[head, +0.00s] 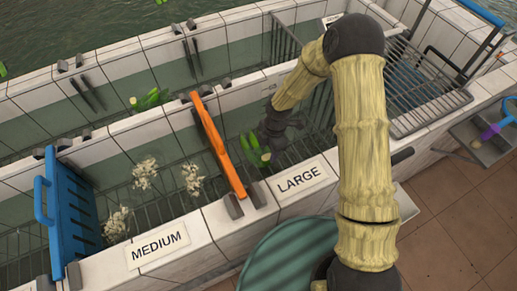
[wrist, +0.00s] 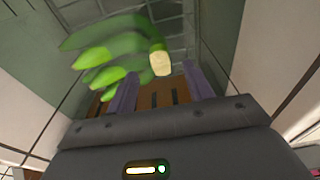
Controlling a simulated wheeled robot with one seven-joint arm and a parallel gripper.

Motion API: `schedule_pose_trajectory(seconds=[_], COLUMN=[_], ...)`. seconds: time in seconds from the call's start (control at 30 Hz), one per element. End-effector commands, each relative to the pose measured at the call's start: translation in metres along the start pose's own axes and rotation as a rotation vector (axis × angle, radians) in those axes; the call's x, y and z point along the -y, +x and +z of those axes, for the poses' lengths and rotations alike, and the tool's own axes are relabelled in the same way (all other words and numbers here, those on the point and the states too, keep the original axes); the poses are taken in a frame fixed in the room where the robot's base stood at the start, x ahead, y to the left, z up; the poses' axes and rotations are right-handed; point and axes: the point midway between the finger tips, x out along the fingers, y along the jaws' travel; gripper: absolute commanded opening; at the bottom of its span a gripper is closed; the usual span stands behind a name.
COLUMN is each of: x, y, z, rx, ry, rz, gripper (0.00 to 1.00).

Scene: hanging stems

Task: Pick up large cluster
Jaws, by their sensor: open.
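A green cluster of long, finger-like pieces with a pale cut stem end lies in the compartment behind the LARGE label (head: 298,179). In the head view the cluster (head: 257,152) is just left of and below my gripper (head: 276,130), which partly covers the area. In the wrist view the cluster (wrist: 112,52) fills the upper left, its pale stem end (wrist: 161,63) just beyond the gap between the fingertips. My gripper (wrist: 160,82) is open, with two purple fingers apart and nothing clearly between them.
An orange divider (head: 217,145) stands left of the cluster, and a blue divider (head: 70,210) further left. Pale clusters (head: 145,172) lie in the MEDIUM compartment. Another green cluster (head: 150,98) is in the back trough. A metal rack (head: 430,90) is at right. Tiled walls border the troughs.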

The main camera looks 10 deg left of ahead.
Motion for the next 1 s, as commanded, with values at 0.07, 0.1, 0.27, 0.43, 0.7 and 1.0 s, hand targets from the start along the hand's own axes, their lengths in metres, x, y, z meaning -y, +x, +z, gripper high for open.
schedule_pose_trajectory(seconds=[0.07, 0.1, 0.27, 0.43, 0.7, 1.0], x=[0.002, 0.003, 0.002, 0.002, 0.002, 0.002], y=[0.010, 0.016, 0.033, 0.035, 0.035, 0.035], z=[-0.002, -0.002, -0.001, -0.001, -0.001, -0.001], rx=[-0.001, 0.000, 0.000, 0.000, 0.000, 0.000], ry=[-0.002, -0.003, -0.002, -0.002, -0.002, -0.002], rz=[-0.005, -0.005, -0.002, 0.000, 0.000, -0.001], gripper=[0.52, 0.52, 0.52, 0.52, 0.52, 0.18])
